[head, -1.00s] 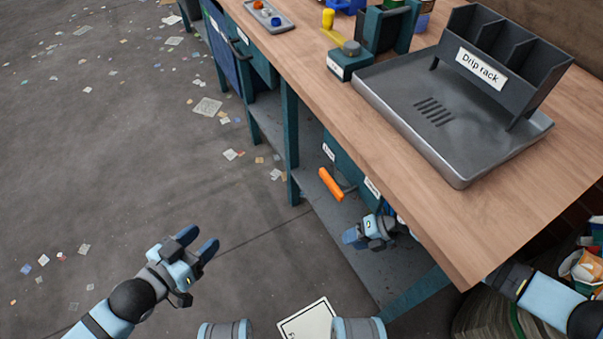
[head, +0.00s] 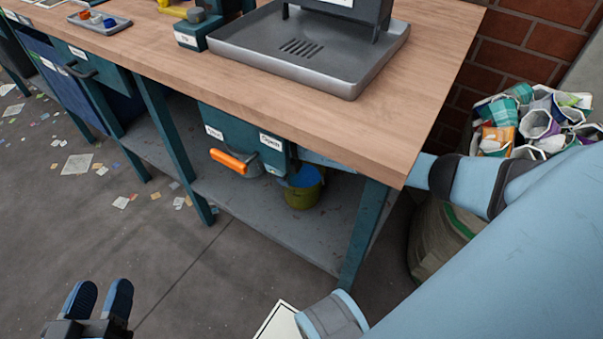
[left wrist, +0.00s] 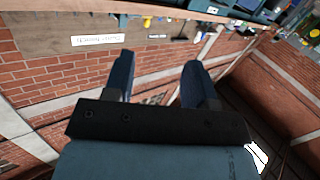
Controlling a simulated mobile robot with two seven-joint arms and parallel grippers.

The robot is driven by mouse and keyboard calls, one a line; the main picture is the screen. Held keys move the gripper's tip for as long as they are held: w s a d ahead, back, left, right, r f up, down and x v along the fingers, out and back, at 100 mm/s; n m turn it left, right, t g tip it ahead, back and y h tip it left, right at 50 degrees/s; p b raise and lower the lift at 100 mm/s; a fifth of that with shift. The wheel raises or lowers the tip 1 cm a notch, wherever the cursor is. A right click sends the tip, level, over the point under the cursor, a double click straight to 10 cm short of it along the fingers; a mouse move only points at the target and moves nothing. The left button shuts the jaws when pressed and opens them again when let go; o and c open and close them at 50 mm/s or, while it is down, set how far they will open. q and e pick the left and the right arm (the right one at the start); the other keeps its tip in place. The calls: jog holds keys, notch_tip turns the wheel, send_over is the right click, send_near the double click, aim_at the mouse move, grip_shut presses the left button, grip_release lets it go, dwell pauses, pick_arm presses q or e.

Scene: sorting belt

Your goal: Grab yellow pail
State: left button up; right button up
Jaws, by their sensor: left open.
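A yellow-green pail (head: 303,194) stands on the grey lower shelf under the bench, beside the teal drawer boxes. My right arm (head: 440,172) reaches in from the right and passes under the bench top behind the drawer front. My left gripper (head: 99,298) is open and empty over the floor at lower left, far from the pail. Its two dark blue fingers also show apart in the left wrist view (left wrist: 158,82).
The wooden bench top (head: 180,72) overhangs the shelf (head: 245,210), with teal legs (head: 362,235). An orange handle (head: 229,160) sticks out left of the pail. A drip tray (head: 330,70) lies on top. A full sack (head: 450,240) stands at right.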

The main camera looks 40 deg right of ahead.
aim_at(293, 190)
jog(key=f, duration=0.2)
jog(key=f+b, duration=0.1)
jog(key=shift+d+f, duration=0.2)
jog(key=shift+d, duration=0.05)
jog(key=f+b, duration=0.2)
jog(key=f, duration=0.1)
jog(key=f+b, duration=0.1)
jog(key=shift+s+d+f, duration=0.2)
jog(key=shift+d, duration=0.05)
jog(key=shift+d+f, duration=0.1)
jog(key=shift+f, duration=0.15)
jog(key=shift+r, duration=0.1)
grip_shut()
pick_arm(q)
jog(key=w+m, duration=0.1)
jog(key=w+a+m+t+h, duration=0.1)
jog(key=m, duration=0.1)
jog(key=shift+a+r+t, duration=0.1)
jog(key=shift+a+t, duration=0.1)
jog(key=shift+t, duration=0.1)
jog(key=shift+w+r, duration=0.15)
jog(key=shift+r, duration=0.15)
jog(key=shift+f, duration=0.25)
pick_arm(e)
jog(key=shift+w+r, duration=0.1)
